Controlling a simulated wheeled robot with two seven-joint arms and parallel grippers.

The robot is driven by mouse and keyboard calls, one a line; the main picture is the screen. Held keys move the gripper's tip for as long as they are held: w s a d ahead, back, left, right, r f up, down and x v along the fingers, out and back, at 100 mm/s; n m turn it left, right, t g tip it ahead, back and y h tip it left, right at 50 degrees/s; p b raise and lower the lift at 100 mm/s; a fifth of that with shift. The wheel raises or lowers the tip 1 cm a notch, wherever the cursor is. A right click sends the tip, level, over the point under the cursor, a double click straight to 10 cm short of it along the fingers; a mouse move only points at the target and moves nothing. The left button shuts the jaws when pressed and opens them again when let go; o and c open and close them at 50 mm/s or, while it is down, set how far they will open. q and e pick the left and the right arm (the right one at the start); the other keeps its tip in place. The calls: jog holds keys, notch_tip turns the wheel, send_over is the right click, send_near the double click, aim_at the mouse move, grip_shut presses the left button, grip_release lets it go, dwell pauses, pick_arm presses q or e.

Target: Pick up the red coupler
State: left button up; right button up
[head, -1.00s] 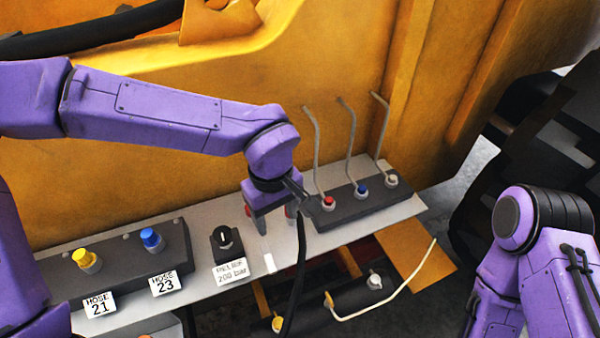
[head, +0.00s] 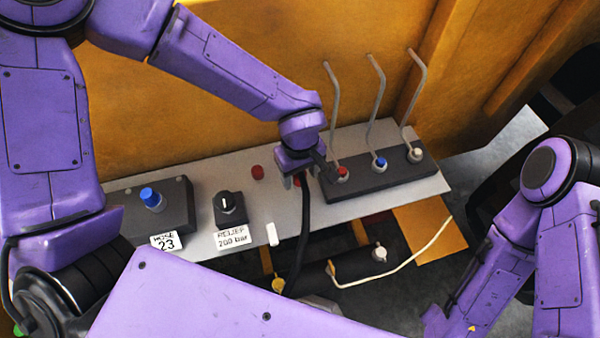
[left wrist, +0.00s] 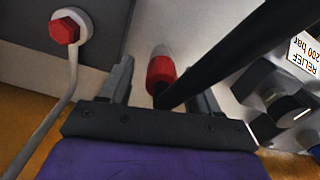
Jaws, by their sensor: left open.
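The red coupler (left wrist: 160,72) is a short red cylinder with a black hose (left wrist: 215,55) attached. In the left wrist view it shows between the two fingers of my left gripper (left wrist: 162,85), which is open. I cannot tell whether either finger touches it. In the head view my left gripper (head: 299,178) is low over the grey plate (head: 350,205), just left of the lever block. It hides most of the coupler, with a bit of red (head: 297,182) showing beside the fingers. The hose runs down from there. My right gripper is out of view.
The lever block (head: 400,177) carries three bent levers and a red (head: 342,173), a blue (head: 380,162) and a pale fitting (head: 415,155). Another red fitting (head: 258,172) stands left of my gripper. The relief knob (head: 228,208) and a blue-capped block (head: 151,198) are further left. A yellow wall rises behind.

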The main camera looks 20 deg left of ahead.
pick_arm(q)
jog(key=shift+w+f, duration=0.3)
jog(key=shift+f, duration=0.15)
jog(key=shift+s+r, duration=0.2)
jog(key=shift+s, duration=0.15)
jog(key=shift+s+r, duration=0.1)
jog(key=shift+s, duration=0.15)
jog(key=c, duration=1)
jog(key=shift+w, duration=0.15)
grip_shut()
